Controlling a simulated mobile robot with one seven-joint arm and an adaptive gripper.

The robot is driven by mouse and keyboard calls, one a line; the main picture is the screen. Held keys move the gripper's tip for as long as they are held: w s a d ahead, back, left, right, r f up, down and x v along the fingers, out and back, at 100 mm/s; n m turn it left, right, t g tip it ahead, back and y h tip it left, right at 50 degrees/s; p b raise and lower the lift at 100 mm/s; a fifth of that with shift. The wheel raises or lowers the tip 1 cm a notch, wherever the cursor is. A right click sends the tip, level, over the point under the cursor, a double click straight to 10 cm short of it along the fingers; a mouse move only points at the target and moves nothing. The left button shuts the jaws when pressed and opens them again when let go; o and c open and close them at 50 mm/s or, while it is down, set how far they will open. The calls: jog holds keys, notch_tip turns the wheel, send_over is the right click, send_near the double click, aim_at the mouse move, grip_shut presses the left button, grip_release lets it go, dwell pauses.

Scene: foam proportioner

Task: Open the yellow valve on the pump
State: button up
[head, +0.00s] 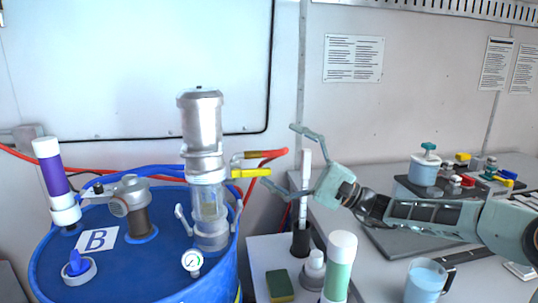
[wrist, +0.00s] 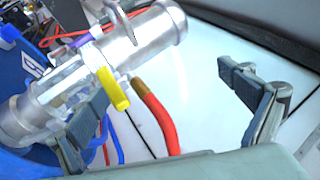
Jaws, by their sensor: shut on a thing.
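The pump is a silver upright cylinder (head: 202,120) with a clear section below, standing on a blue drum. Its yellow valve handle (head: 251,173) sticks out to the right from its side. In the wrist view the yellow handle (wrist: 113,89) lies across the metal body, beside a red hose end. My gripper (head: 272,158) is right of the pump, its two fingers spread wide apart. In the wrist view one finger is at lower left, close to the pump, and the other is far right, clear of the handle. I see nothing filling the gap between the fingertips; contact of the left finger is unclear.
A red hose (head: 268,154) leaves the pump by the valve. The blue drum (head: 130,262) carries a gauge (head: 192,261) and a purple-banded bottle (head: 55,180). A green-banded bottle (head: 340,265), a sponge (head: 279,285) and a blue-filled mug (head: 425,280) stand below my arm.

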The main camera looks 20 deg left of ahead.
jog(key=d, duration=0.1)
jog(key=d+r, duration=0.1)
jog(key=d, duration=0.1)
jog(key=shift+w+d+r, duration=0.1)
jog(key=shift+w+r, duration=0.05)
jog(key=shift+w, duration=0.1)
jog(key=shift+c, duration=0.8)
jog(key=shift+s+d, duration=0.1)
jog(key=shift+d, duration=0.4)
jog(key=c, duration=0.9)
jog(key=shift+d, duration=0.25)
jog(key=shift+c, duration=1)
jog(key=shift+r+p+v, duration=0.15)
jog(key=shift+p+v, duration=0.1)
jog(key=shift+v, duration=0.55)
jog(key=shift+r+p+v, duration=0.15)
jog(key=shift+p+v, duration=0.1)
jog(key=shift+v, duration=0.5)
jog(key=shift+d, duration=0.1)
